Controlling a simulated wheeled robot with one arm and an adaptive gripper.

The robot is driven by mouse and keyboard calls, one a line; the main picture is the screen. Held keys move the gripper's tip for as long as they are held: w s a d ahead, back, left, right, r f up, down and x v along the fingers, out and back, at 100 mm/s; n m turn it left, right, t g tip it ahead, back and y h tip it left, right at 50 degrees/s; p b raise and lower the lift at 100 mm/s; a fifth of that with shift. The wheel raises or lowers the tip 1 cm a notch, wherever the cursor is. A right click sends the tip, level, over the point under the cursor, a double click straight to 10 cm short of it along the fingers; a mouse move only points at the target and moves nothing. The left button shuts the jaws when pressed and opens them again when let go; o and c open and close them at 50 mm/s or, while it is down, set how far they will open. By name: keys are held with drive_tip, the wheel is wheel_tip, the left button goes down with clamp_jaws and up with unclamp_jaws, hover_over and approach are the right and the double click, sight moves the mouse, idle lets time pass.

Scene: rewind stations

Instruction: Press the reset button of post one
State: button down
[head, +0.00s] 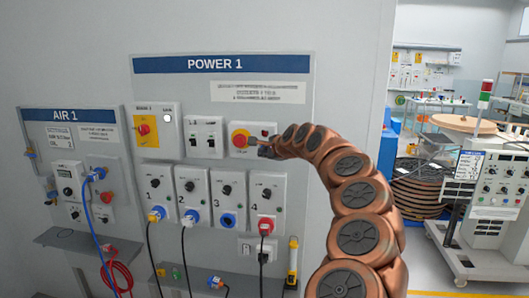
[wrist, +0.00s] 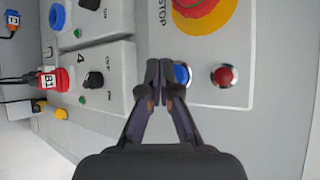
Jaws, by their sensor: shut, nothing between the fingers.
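The POWER 1 board (head: 180,85) is on the wall in the head view. Its stop box has a red stop button on a yellow plate (head: 240,139); in the wrist view the red stop button (wrist: 196,6) is cut by the top edge. Below it sit a blue button (wrist: 181,74) and a red button (wrist: 225,76). No reset label is readable. My gripper (wrist: 160,68) is shut and empty, its tips just left of the blue button, overlapping its edge; I cannot tell whether they touch. In the head view my gripper (head: 266,151) hides that part of the box.
Numbered socket boxes with plugs and cables hang below, such as the red plug (head: 265,226). The AIR 1 board (head: 65,115) is at left, above a grey shelf (head: 75,238).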

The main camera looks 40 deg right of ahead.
drive_tip(key=shift+s+a+b, duration=0.75)
drive_tip(key=shift+a+b, duration=0.3)
drive_tip(key=shift+b, duration=0.65)
drive_tip(key=shift+s+a+b, duration=0.7)
drive_tip(key=shift+a+b, duration=0.3)
drive_tip(key=shift+b, duration=0.65)
